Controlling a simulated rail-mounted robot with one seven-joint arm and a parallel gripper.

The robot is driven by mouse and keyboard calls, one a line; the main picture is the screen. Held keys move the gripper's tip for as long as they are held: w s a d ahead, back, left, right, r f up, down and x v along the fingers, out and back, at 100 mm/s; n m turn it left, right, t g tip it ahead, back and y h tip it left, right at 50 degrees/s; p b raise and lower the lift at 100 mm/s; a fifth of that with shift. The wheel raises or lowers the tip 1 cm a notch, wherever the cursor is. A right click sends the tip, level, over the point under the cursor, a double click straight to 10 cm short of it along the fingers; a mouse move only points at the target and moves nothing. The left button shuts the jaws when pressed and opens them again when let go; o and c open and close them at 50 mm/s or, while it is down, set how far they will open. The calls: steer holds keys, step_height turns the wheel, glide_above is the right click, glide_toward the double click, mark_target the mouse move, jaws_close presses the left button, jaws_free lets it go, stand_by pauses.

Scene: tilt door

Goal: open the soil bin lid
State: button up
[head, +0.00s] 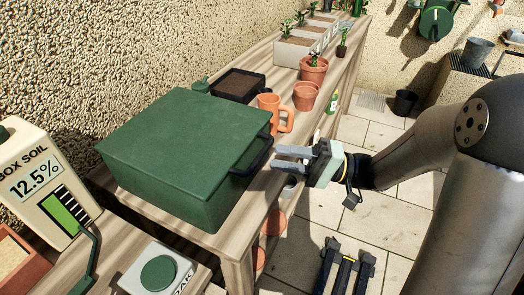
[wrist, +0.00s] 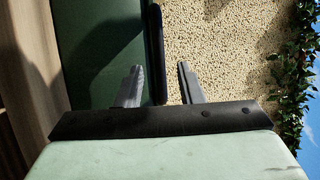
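The soil bin (head: 200,195) is a large dark green box on the wooden bench. Its flat green lid (head: 185,130) lies shut on top. A black bar handle (head: 256,160) stands out from the bin's right side, and it shows in the wrist view as a dark bar (wrist: 157,50). My gripper (head: 277,157) is just right of the handle, with its fingers pointing toward it. In the wrist view my gripper (wrist: 159,75) is open, and the bar lies in line with the gap between the fingers. I cannot tell whether any finger touches it.
An orange mug (head: 268,105), terracotta pots (head: 305,95) and a black soil tray (head: 238,84) stand behind the bin. A soil meter box (head: 45,185) and a white device with a green button (head: 158,272) are at the left front. Tiled floor lies right of the bench.

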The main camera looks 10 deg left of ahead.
mark_target(262, 152)
steer(key=x, duration=0.5)
jaws_close()
